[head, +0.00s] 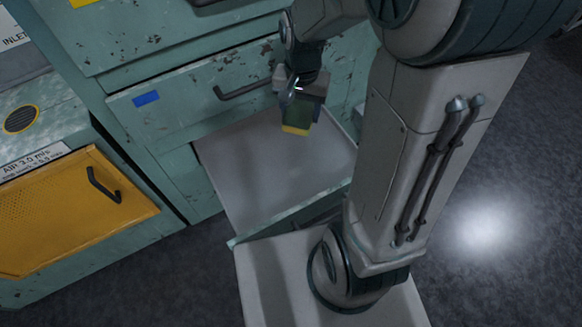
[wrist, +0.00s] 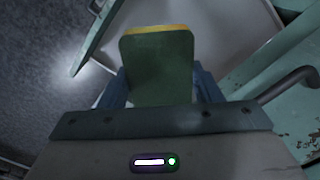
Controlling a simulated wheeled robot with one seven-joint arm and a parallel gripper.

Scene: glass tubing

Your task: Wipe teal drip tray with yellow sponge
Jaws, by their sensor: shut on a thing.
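My gripper (head: 301,100) is shut on the sponge, which has a green face and a yellow layer. The sponge (head: 296,120) hangs below the fingers, yellow side down. In the wrist view the sponge (wrist: 157,65) sits between the two blue-grey fingers, with a thin yellow edge at its far side. The drip tray (head: 265,185) is a pulled-out, shallow tray with a pale grey floor and teal front edge. It also shows in the wrist view (wrist: 235,25). The sponge is over the tray's back part; I cannot tell whether it touches the floor.
Worn teal drawers (head: 160,108) with a dark bar handle (head: 245,90) stand close behind the tray. A yellow perforated panel (head: 65,215) is at the left. Dark floor (head: 500,190) is open at the right. My arm hides the tray's right side in the head view.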

